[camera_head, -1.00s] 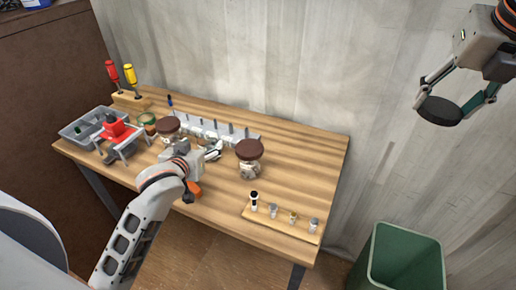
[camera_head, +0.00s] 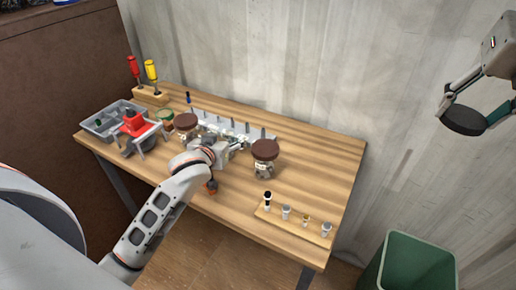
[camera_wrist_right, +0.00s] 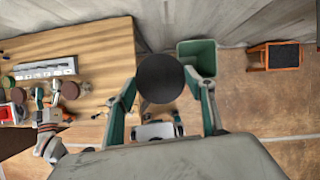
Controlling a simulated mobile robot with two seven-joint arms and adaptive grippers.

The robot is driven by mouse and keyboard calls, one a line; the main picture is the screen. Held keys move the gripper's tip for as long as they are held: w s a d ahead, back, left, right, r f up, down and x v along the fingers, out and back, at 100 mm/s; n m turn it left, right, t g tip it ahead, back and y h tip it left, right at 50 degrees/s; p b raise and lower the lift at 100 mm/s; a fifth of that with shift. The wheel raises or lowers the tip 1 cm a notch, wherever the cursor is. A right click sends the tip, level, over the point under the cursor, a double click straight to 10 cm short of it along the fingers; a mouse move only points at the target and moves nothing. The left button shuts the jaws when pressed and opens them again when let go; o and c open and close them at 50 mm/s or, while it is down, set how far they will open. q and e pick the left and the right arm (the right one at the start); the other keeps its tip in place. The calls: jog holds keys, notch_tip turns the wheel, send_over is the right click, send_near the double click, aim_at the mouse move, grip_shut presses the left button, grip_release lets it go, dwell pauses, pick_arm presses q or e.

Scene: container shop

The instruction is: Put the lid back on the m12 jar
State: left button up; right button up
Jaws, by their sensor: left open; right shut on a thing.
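My right gripper (camera_head: 466,112) is shut on a dark round lid (camera_head: 464,120), held in the air right of the table. The lid also shows face-on in the right wrist view (camera_wrist_right: 160,78). My left gripper (camera_head: 232,150) is open over the table, just left of a glass jar (camera_head: 264,170) with a brown top; I cannot tell if they touch. Another brown-topped jar (camera_head: 186,122) stands behind my left arm. A jar with a green rim (camera_head: 165,119) stands further left. No label is readable, so I cannot tell which jar is m12.
A row of pale blocks (camera_head: 230,128) lies along the table's back. A grey tray (camera_head: 100,122), a red-topped stand (camera_head: 133,123) and screwdrivers (camera_head: 151,70) are at left. A board with small parts (camera_head: 295,222) lies at front right. A green bin (camera_head: 410,262) stands right of the table.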

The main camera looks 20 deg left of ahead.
pick_arm(q)
jog(key=c, duration=1.5)
jog(key=shift+r, duration=0.1)
jog(key=shift+r, duration=0.1)
notch_tip(320, 180, up, 20)
jog(key=shift+f, duration=0.1)
jog(key=o, duration=0.5)
jog(key=c, duration=0.7)
pick_arm(e)
jog(key=shift+f, duration=0.1)
